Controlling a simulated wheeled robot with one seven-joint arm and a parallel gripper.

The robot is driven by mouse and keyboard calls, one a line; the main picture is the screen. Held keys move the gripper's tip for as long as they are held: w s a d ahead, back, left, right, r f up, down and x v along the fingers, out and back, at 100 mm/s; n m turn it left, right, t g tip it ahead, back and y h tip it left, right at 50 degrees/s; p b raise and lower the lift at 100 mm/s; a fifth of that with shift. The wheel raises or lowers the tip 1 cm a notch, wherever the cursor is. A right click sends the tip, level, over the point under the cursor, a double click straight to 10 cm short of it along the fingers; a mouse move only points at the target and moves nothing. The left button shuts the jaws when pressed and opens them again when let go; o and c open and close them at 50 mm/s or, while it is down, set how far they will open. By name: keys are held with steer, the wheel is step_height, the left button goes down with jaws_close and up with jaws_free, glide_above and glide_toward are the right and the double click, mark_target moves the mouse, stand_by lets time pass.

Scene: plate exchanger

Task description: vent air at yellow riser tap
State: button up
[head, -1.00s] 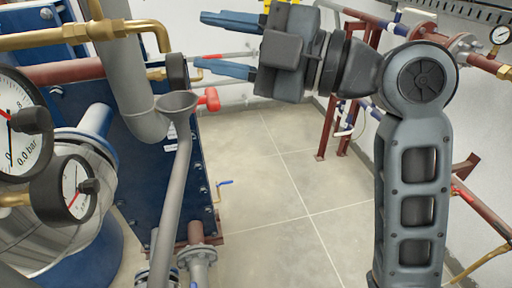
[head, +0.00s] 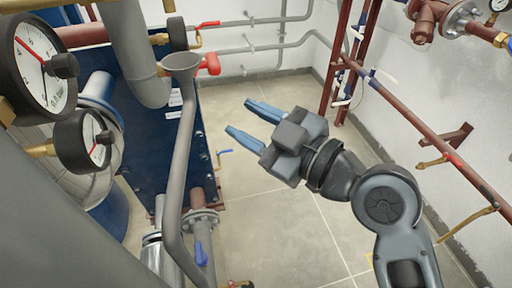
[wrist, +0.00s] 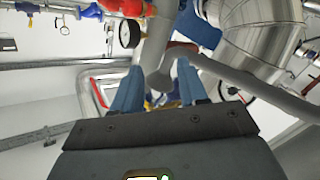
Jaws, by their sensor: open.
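In the head view a red tap handle (head: 209,64) sits beside a grey funnel (head: 181,62) on a grey drain pipe. Just above it is a small brass tap with a red lever (head: 208,24). I cannot tell which tap is the yellow riser tap; no yellow handle shows clearly. My gripper (head: 240,116) is open and empty, to the right of and below the funnel in the picture, over the floor. In the wrist view its two blue fingers (wrist: 158,82) are apart, with pipes beyond them.
Two pressure gauges (head: 42,62) (head: 86,141) stand at the left, by the blue plate exchanger (head: 140,143). Brown pipes (head: 425,138) run along the right wall. A blue lever (head: 225,151) juts out over the floor. Tiled floor (head: 275,235) is clear in the middle.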

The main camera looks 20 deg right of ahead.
steer(key=shift+s+d+f+m+h, duration=0.15)
steer(key=shift+s+f+m+h, duration=0.15)
steer(key=shift+s+f+m, duration=0.3)
steer(key=shift+s+d+f+m+h, duration=0.1)
steer(key=shift+s+f+m+h, duration=0.25)
steer(key=shift+s+f, duration=0.45)
steer(key=shift+w, duration=0.1)
